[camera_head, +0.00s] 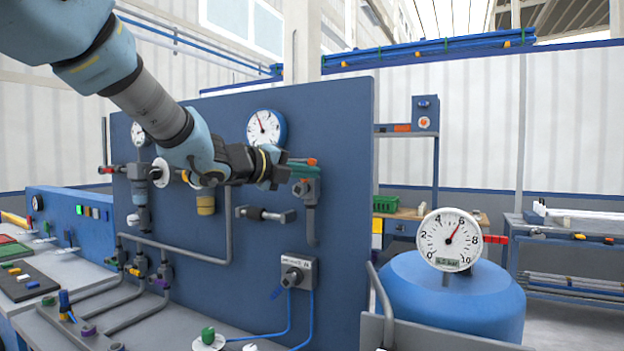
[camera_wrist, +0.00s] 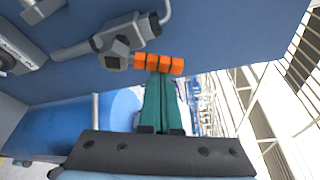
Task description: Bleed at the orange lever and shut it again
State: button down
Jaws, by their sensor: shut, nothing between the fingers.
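The orange lever (camera_wrist: 160,64) sticks out sideways from a grey valve (camera_wrist: 122,40) on the blue panel. In the head view only a small orange end of the lever (camera_head: 312,161) shows above the valve body (camera_head: 308,188); my gripper hides the rest. My gripper (camera_head: 303,170) has green fingers. They are shut with nothing between them, and in the wrist view the fingertips (camera_wrist: 159,76) lie right at the lever's side. I cannot tell whether they touch it.
A blue tank (camera_head: 450,302) with a round gauge (camera_head: 449,239) stands at right; its needle points near 6. The blue panel (camera_head: 345,200) carries other gauges (camera_head: 266,129), pipes and a grey box with a knob (camera_head: 296,272). A bench with fittings lies at lower left.

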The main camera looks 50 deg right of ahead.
jog(key=shift+w+a+r+n+h+b, duration=0.2)
jog(key=shift+w+n+h+b, duration=0.3)
jog(key=shift+n, duration=0.65)
jog(key=shift+w+a+r+n+h+b, duration=0.1)
jog(key=shift+w+r+n+h+b, duration=0.35)
jog(key=shift+n, duration=0.7)
jog(key=shift+w+f, duration=0.15)
jog(key=shift+w, duration=0.05)
